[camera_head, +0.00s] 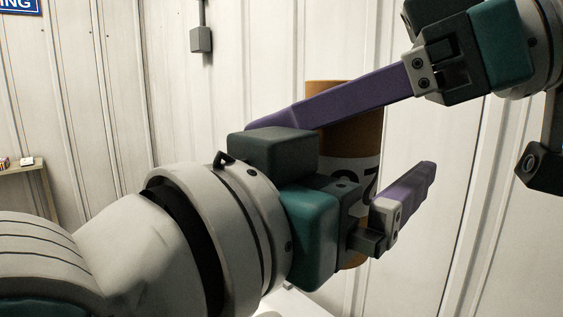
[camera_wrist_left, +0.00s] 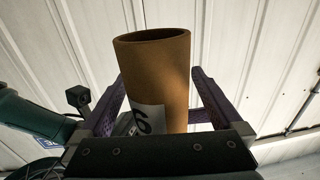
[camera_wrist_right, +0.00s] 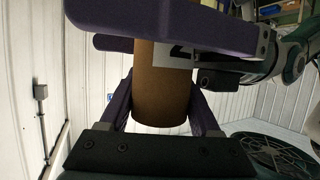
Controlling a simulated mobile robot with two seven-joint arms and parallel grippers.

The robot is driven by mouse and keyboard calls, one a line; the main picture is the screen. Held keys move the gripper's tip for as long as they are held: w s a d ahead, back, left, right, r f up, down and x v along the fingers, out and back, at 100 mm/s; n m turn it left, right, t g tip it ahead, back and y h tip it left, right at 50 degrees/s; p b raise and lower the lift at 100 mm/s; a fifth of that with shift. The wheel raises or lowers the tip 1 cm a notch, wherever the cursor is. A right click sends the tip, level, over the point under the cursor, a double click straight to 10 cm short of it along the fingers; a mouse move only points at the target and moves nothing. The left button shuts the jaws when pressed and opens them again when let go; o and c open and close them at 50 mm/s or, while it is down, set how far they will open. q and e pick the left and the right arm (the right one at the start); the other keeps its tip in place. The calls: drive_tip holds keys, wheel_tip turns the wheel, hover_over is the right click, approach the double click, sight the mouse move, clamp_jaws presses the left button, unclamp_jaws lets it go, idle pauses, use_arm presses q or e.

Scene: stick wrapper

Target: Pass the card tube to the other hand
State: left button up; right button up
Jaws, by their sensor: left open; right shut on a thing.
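The card tube (camera_head: 362,140) is an upright brown cylinder with a white label and dark figures, held in the air. My right gripper (camera_head: 320,110) comes in from the upper right and is shut on the tube; in the right wrist view its fingers flank the tube (camera_wrist_right: 160,98). My left gripper (camera_head: 388,186) is open around the tube from the front left, below the right gripper's visible finger. In the left wrist view the tube (camera_wrist_left: 160,75) stands between the open left fingers, its rim toward the top. My left wrist hides part of the tube in the head view.
A pale ribbed wall (camera_head: 120,120) stands behind the arms, with a grey box (camera_head: 201,40) on it. A small table (camera_head: 28,168) with little items is at the far left. The two grippers are crowded close together at the tube.

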use_arm(q)
drive_tip(key=shift+c, duration=0.2)
drive_tip(key=c, duration=1.4)
drive_tip(key=shift+c, duration=0.2)
use_arm(e)
drive_tip(key=o, duration=1.2)
drive_tip(key=shift+o, duration=1.2)
drive_tip(key=shift+a, duration=0.1)
drive_tip(key=shift+s, duration=0.15)
